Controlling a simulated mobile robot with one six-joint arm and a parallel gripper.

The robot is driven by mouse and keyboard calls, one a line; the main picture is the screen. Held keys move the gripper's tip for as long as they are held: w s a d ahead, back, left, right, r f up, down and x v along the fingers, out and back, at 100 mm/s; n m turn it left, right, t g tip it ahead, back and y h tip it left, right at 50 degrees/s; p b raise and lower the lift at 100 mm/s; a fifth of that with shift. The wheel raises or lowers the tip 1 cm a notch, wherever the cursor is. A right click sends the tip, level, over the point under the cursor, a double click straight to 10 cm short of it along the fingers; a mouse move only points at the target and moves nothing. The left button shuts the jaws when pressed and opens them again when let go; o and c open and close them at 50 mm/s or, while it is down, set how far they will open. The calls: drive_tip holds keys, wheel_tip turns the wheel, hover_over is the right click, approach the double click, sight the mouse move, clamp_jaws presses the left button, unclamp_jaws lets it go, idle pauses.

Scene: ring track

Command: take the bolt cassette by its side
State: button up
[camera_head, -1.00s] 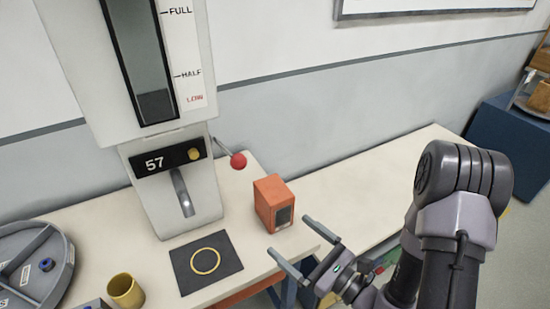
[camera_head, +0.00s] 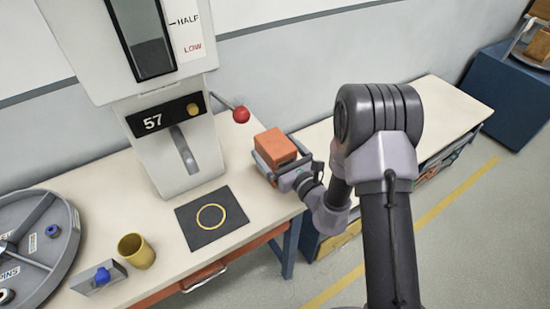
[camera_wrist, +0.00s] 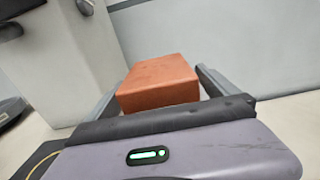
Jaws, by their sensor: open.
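The bolt cassette is an orange box (camera_head: 275,147) standing on the cream bench, right of the dispenser marked 57. It also shows in the wrist view (camera_wrist: 158,82), between the two fingers. My gripper (camera_head: 273,158) is at the cassette with one finger on each side of it. The jaws are open, and in the wrist view (camera_wrist: 155,80) a gap shows at the right finger. Contact at the left finger is hard to tell. The cassette's lower part is hidden by my gripper.
The dispenser (camera_head: 175,150) has a lever with a red knob (camera_head: 241,115) close to the cassette. A dark mat with a yellow ring (camera_head: 211,235), a yellow cup (camera_head: 137,250) and a round grey tray (camera_head: 68,225) lie left. A lower bench (camera_head: 435,100) is at right.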

drive_tip(key=shift+w+a, duration=0.15)
drive_tip(key=shift+w, duration=0.2)
clamp_jaws()
